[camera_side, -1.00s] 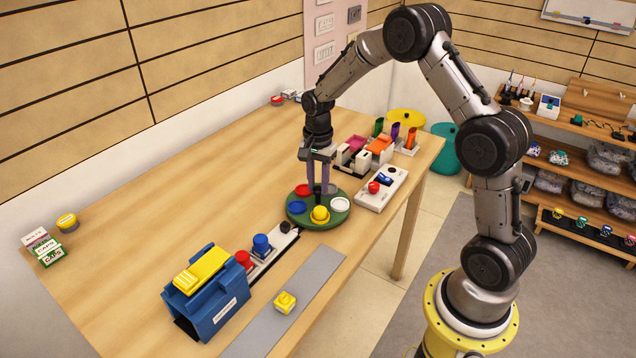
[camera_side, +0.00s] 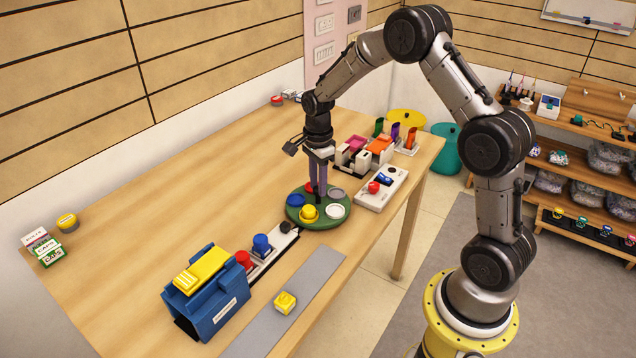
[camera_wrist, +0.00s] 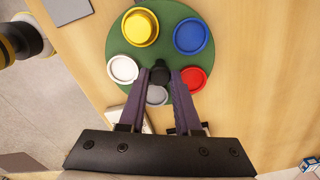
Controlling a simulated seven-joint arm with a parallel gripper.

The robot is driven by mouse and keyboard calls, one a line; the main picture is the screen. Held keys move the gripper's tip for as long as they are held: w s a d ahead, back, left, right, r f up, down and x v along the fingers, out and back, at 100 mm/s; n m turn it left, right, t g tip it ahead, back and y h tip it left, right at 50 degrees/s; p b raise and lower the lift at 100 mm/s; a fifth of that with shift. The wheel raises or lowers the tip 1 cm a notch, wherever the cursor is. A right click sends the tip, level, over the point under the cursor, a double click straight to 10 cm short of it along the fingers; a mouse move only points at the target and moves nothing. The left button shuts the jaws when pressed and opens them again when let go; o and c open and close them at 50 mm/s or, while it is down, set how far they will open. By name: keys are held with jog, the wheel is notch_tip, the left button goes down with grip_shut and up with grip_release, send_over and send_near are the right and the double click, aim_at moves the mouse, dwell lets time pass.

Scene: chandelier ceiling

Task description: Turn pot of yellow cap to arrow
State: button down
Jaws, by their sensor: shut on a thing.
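A round green turntable (camera_side: 318,223) on the table carries yellow, white, grey, red and blue round pots. The yellow one (camera_side: 310,213) is at the front left of the disc and stands taller than the others; it shows at the top of the wrist view (camera_wrist: 140,27). My gripper (camera_wrist: 161,78) points down over the disc's middle, its purple fingers shut on the black centre knob (camera_wrist: 160,72). My fingers partly hide the grey and red pots. A small black piece (camera_side: 286,227) lies by the disc's front-left edge; I cannot tell whether it is the arrow.
A white box with a red button (camera_side: 374,187) stands close to the disc's right. A strip with red and blue buttons (camera_side: 262,245) and a blue stand (camera_side: 208,305) are at the front left. Coloured holders (camera_side: 365,150) stand behind. The table's left-middle is clear.

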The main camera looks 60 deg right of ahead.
jog(key=shift+r+m, duration=0.15)
jog(key=shift+m, duration=0.95)
jog(key=c, duration=0.6)
grip_release()
notch_tip(320, 180, up, 14)
